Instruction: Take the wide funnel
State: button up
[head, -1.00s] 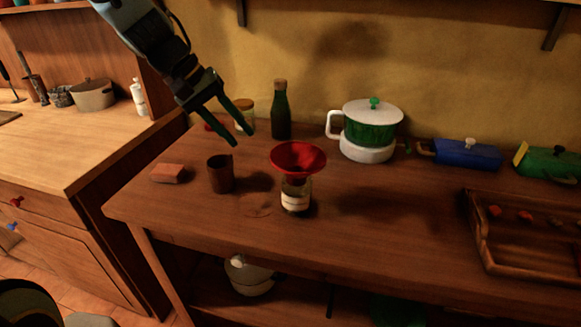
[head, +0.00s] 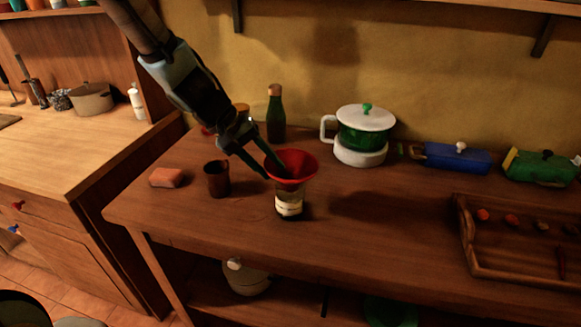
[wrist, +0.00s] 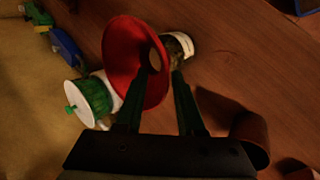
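The wide red funnel (head: 300,161) sits upright in the mouth of a small jar with a pale label (head: 289,205) on the brown counter. In the wrist view the funnel (wrist: 122,50) shows its wide mouth and the jar (wrist: 180,46) lies beyond it. My gripper (head: 275,174) is at the funnel's left rim with its fingers apart. One finger reaches over the funnel's mouth and the other is outside its left side. In the wrist view the two fingers (wrist: 160,82) stand on either side of the funnel's wall. I cannot tell whether either touches it.
A brown cup (head: 217,180) and an orange-brown block (head: 167,177) stand left of the funnel. A green bottle (head: 276,115) and a green-and-white pot (head: 364,133) are behind. A wooden tray (head: 466,232) is at the right. The counter between tray and jar is clear.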

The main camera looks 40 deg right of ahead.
jog(key=shift+s+d+f, duration=0.2)
jog(key=shift+d+f, duration=0.1)
jog(key=shift+f, duration=0.2)
jog(key=shift+c, duration=0.4)
grip_shut()
dwell(0.7)
